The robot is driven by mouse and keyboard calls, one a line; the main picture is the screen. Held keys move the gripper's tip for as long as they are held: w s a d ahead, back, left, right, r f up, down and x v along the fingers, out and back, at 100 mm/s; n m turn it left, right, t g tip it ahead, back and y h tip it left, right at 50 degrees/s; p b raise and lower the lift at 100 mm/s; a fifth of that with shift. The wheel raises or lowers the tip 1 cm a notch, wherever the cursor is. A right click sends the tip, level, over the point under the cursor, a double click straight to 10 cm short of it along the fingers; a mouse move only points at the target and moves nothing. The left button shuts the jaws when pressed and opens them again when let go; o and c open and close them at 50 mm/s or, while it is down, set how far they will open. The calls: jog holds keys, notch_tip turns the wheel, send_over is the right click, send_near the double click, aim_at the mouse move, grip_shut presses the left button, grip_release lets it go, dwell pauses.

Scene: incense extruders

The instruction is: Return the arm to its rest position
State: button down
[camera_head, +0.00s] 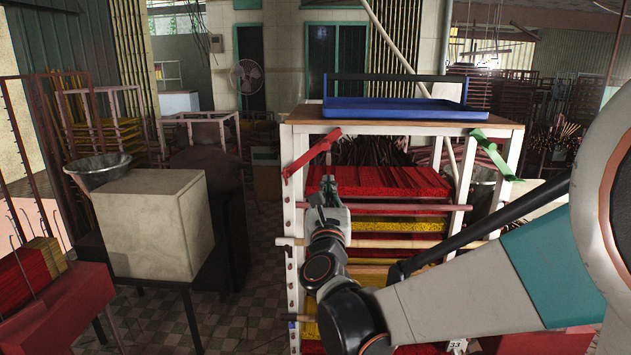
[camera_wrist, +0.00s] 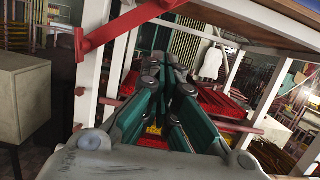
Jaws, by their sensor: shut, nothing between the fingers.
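My gripper (camera_head: 328,187) is shut and empty. In the head view it stands in front of the white-framed rack, at the height of the upper red layer, with its fingers pointing up and away. In the wrist view my gripper (camera_wrist: 172,72) fills the middle, its green-sided fingers together. My arm comes in from the right of the head view and bends back up to the gripper. Whether the fingertips touch the rack cannot be told.
The rack (camera_head: 297,235) holds red and yellow incense layers (camera_head: 385,183) and a blue tray (camera_head: 400,112) on its wooden top. A red bracket (camera_wrist: 95,38) is close by my gripper. A pale box (camera_head: 152,225) and metal bowl (camera_head: 97,170) stand left. Tiled floor shows between.

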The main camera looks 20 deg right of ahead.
jog(key=v, duration=0.6)
jog(key=s+d+f+m+g+b, duration=0.85)
jog(key=s+f+m, duration=0.5)
jog(key=m, duration=0.75)
jog(key=s+a+f+m+g+y+b, duration=0.2)
jog(key=s+a+f+m+g+y, duration=0.2)
jog(key=s+a+f+m+y, duration=0.2)
jog(key=s+a+f+m, duration=0.2)
jog(key=s+f+m, duration=0.2)
jog(key=f+m, duration=0.1)
jog(key=shift+s+a+f+m+b, duration=0.15)
jog(key=shift+s+f+m+b, duration=0.2)
jog(key=shift+f, duration=0.55)
